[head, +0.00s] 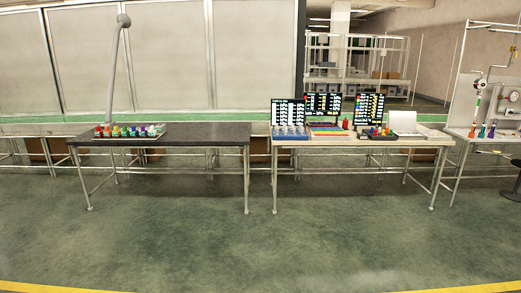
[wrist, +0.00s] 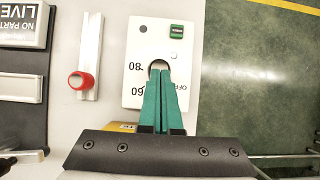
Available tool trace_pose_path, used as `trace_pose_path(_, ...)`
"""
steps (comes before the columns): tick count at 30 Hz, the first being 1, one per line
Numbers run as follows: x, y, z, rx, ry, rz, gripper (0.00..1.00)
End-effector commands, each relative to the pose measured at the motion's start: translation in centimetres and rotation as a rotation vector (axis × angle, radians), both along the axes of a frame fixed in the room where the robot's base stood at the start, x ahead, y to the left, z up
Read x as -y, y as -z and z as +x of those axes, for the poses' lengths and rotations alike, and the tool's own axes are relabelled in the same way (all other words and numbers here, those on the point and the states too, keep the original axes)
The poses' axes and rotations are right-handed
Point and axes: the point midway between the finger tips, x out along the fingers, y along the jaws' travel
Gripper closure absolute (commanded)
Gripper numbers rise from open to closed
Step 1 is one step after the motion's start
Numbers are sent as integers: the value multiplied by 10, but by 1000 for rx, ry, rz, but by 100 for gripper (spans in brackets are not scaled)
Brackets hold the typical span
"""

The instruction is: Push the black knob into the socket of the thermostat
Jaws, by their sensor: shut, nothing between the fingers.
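In the wrist view, the thermostat is a white plate (wrist: 135,60) with upside-down markings reading 80, 60 and OFF. A dark round shape (wrist: 159,64) sits in its middle, mostly covered by my fingertips. I cannot tell whether it is the black knob or the open socket. My gripper (wrist: 162,74) has two green fingers, shut together with nothing between them, and their tips lie over the dark round shape. I cannot tell whether they touch it. The head view does not show my gripper, and the thermostat cannot be made out there.
In the wrist view, a green switch (wrist: 177,31) and a small dark dot (wrist: 143,28) are on the plate. A red knob (wrist: 81,81) on a metal slide is to the left. Open floor (wrist: 260,80) lies right. The head view shows a dark table (head: 200,134) holding colored items.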

Motion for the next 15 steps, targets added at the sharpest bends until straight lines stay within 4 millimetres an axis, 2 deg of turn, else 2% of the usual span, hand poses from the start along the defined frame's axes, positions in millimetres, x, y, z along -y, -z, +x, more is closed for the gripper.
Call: trace_pose_path(15, 0, 7, 0, 0, -1, 1, 100)
